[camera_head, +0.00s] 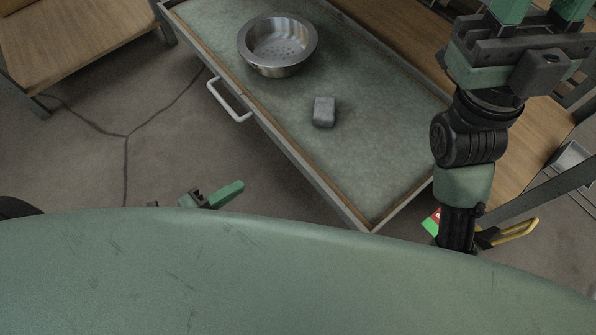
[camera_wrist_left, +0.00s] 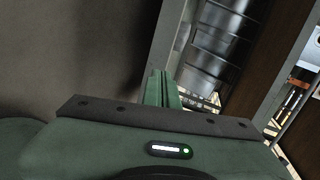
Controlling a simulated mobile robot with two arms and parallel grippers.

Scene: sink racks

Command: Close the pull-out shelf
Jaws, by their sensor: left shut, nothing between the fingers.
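The pull-out shelf (camera_head: 358,100) stands out from under a wooden top, with a worn green surface and a pale rim. Its white handle (camera_head: 228,101) is on the long left edge. A steel perforated bowl (camera_head: 278,46) and a small grey block (camera_head: 324,111) rest on it. My left gripper (camera_head: 226,194) is low in the head view, apart from the handle and left of the shelf's near corner. In the left wrist view its green fingers (camera_wrist_left: 162,89) are together and empty. My right gripper (camera_head: 541,12) is at the upper right, its fingers apart; their tips are cut off.
A wooden table (camera_head: 75,38) stands at the upper left. Bare concrete floor (camera_head: 150,120) lies between it and the shelf. Yellow-handled tools (camera_head: 515,231) show at the lower right. My green body hides the bottom of the head view.

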